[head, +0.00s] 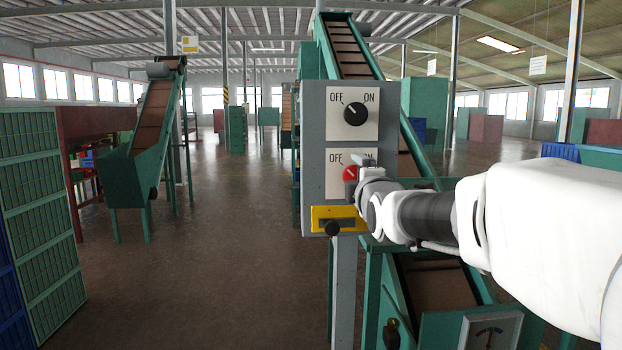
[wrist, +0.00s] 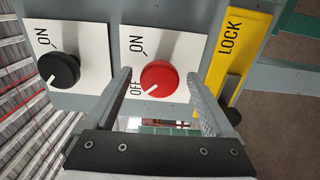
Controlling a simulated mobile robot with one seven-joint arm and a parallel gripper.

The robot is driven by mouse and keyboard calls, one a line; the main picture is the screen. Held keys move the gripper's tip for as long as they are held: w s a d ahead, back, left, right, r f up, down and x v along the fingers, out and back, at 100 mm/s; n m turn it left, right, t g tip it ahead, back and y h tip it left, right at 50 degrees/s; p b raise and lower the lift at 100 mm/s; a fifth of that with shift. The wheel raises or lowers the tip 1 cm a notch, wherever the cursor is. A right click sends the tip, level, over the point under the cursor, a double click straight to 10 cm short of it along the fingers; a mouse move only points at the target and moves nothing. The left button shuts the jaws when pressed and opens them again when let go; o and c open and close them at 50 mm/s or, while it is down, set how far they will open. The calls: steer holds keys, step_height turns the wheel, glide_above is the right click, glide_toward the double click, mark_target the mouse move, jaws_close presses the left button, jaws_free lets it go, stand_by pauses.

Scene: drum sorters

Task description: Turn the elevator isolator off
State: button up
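A grey control panel (head: 312,125) stands on a post. It has a black knob (head: 354,114) above and a red knob (head: 350,173) below, each on a white OFF/ON plate. No readable label names the elevator isolator. In the wrist view, the red knob (wrist: 164,82) has its white mark toward OFF. The black knob (wrist: 59,70) also has its mark toward OFF. My gripper (wrist: 158,74) is open, with its fingers on either side of the red knob. In the head view, my gripper (head: 366,170) partly covers the red knob's plate.
A yellow LOCK plate (wrist: 228,50) with a dark knob (head: 332,229) sits below the red knob. A green conveyor (head: 350,50) rises behind the panel. Another conveyor (head: 155,120) and green crates (head: 40,180) stand left. The floor between is clear.

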steer(key=s+p, duration=0.1)
steer(key=s, duration=1.6)
steer(key=shift+s+p, duration=0.2)
steer(key=shift+p, duration=0.2)
steer(key=s+f+m+g, duration=1.2)
steer(key=s+f+m, duration=0.6)
steer(key=f, duration=0.3)
step_height(320, 180, up, 21)
steer(key=p, duration=2)
steer(key=shift+a+p, duration=0.2)
steer(key=shift+p, duration=0.2)
steer(key=shift+w, duration=0.1)
